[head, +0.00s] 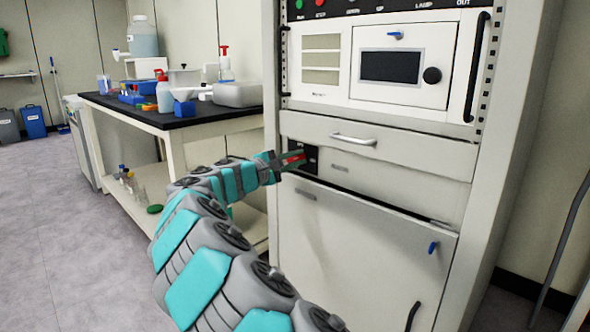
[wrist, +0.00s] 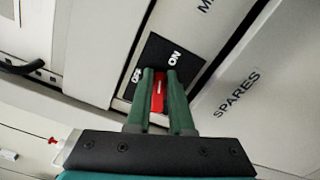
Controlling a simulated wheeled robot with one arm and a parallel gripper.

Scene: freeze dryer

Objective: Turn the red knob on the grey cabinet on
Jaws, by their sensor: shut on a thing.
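The red knob (wrist: 158,94) sits on a black plate (wrist: 178,58) with white OFF and ON lettering in the wrist view. My gripper (wrist: 161,78) is shut on the knob, one green finger on each side of it. The knob's white mark and exact pointing direction are partly hidden between the fingers. In the head view the knob (head: 293,155) shows as a small red patch at the left of the grey cabinet (head: 400,185), below the drawer, with my gripper (head: 290,160) reaching it from the left.
A drawer with a metal handle (head: 353,139) is just above. A cabinet door (head: 350,240) with a blue latch (head: 433,247) is below. A panel marked SPARES (wrist: 240,95) lies beside the plate. A black-topped bench (head: 165,115) with bottles stands at left.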

